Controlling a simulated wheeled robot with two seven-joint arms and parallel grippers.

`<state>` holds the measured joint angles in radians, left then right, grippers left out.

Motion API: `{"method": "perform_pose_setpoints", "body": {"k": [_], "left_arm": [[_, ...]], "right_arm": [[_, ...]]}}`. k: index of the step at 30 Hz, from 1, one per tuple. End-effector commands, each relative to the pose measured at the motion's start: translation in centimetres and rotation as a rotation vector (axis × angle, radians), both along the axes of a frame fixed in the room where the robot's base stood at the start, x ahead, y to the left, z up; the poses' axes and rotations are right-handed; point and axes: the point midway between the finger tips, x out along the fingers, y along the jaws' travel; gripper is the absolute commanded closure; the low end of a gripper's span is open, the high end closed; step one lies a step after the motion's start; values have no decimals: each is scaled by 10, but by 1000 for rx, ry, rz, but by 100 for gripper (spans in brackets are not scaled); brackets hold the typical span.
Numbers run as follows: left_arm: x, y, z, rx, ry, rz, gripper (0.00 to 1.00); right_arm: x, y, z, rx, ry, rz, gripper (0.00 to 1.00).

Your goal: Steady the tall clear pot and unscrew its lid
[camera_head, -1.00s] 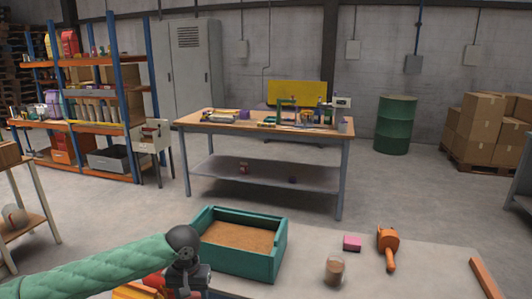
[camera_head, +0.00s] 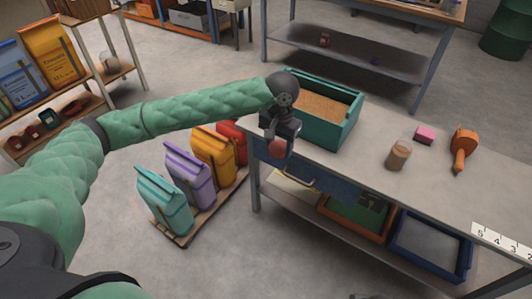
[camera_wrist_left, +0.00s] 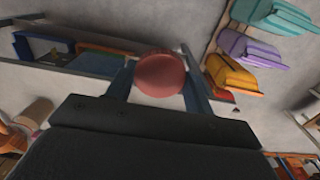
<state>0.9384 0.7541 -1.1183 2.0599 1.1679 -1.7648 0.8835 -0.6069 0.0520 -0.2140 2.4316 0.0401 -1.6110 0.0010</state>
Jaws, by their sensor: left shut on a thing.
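The clear pot (camera_head: 399,155) with brown contents stands upright on the grey bench. Its top shows no coloured lid. It also shows at the left edge of the left wrist view (camera_wrist_left: 38,138). My left gripper (camera_head: 278,143) hangs at the bench's left end, beside the teal sand box and well away from the pot. It is shut on a round red lid-like disc (camera_wrist_left: 161,74), which also shows below the gripper in the head view (camera_head: 278,148). Nothing steadies the pot. My right gripper is out of view.
The teal box (camera_head: 338,136) of sand sits at the bench's back left. A pink block (camera_head: 425,135) and an orange tool (camera_head: 462,148) lie right of the pot. Several coloured sacks (camera_head: 188,180) stand on a pallet left of the bench. The bench front (camera_head: 430,198) is clear.

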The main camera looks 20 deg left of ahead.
Motion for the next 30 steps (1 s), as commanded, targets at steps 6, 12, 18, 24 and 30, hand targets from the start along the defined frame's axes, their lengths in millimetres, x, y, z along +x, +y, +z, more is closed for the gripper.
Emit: {"method": "perform_pose_setpoints", "body": {"k": [6,12,18,24,30], "left_arm": [[16,-35,40,-2,-3,-163,75],[29,-62,72,-2,-2,-302,75],[37,-80,92,-1,-1,-392,75],[40,-85,98,0,1,-422,75],[40,-85,98,0,1,-423,75]], "right_arm": [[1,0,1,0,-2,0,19],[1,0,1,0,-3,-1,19],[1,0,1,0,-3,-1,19],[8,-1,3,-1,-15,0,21],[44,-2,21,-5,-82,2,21]]}}
